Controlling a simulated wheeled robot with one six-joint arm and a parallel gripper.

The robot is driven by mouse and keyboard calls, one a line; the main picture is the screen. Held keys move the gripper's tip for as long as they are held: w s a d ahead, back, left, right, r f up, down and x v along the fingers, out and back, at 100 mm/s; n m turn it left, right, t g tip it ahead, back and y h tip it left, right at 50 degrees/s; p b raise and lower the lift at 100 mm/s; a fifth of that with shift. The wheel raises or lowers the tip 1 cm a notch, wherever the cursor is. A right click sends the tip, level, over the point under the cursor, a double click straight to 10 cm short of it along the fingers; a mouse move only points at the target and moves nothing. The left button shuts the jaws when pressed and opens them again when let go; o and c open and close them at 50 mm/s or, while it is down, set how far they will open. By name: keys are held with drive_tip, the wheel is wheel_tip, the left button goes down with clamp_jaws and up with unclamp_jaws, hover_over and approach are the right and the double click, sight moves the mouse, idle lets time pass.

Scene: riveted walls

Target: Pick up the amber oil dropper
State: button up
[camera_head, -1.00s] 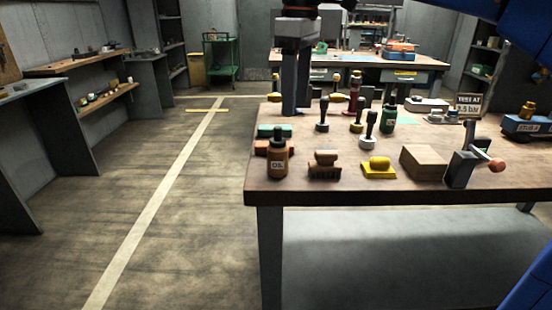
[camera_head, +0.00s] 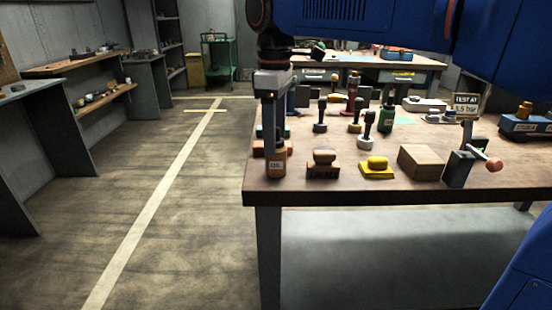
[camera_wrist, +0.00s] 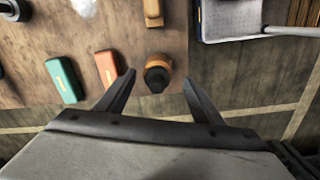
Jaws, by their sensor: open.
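The amber oil dropper (camera_head: 276,166) stands upright near the front left corner of the workbench, with an OIL label on its front. In the wrist view the dropper (camera_wrist: 158,80) shows from above, with its dark cap towards the camera. My gripper (camera_head: 271,132) is open and points down over the dropper, hiding its top in the head view. In the wrist view my gripper's fingertips (camera_wrist: 158,78) lie left and right of the dropper, with gaps on both sides. No contact shows.
An orange block (camera_wrist: 108,68) and a green block (camera_wrist: 62,80) lie left of the dropper. The workbench edge (camera_head: 400,196) is close in front.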

sight(276, 156)
drive_tip(key=shift+w+d+f, duration=0.1)
drive_tip(key=shift+f, duration=1.5)
drive_tip(key=shift+w+d+f, duration=0.1)
drive_tip(key=shift+f, duration=1.5)
drive_tip(key=c, duration=1.2)
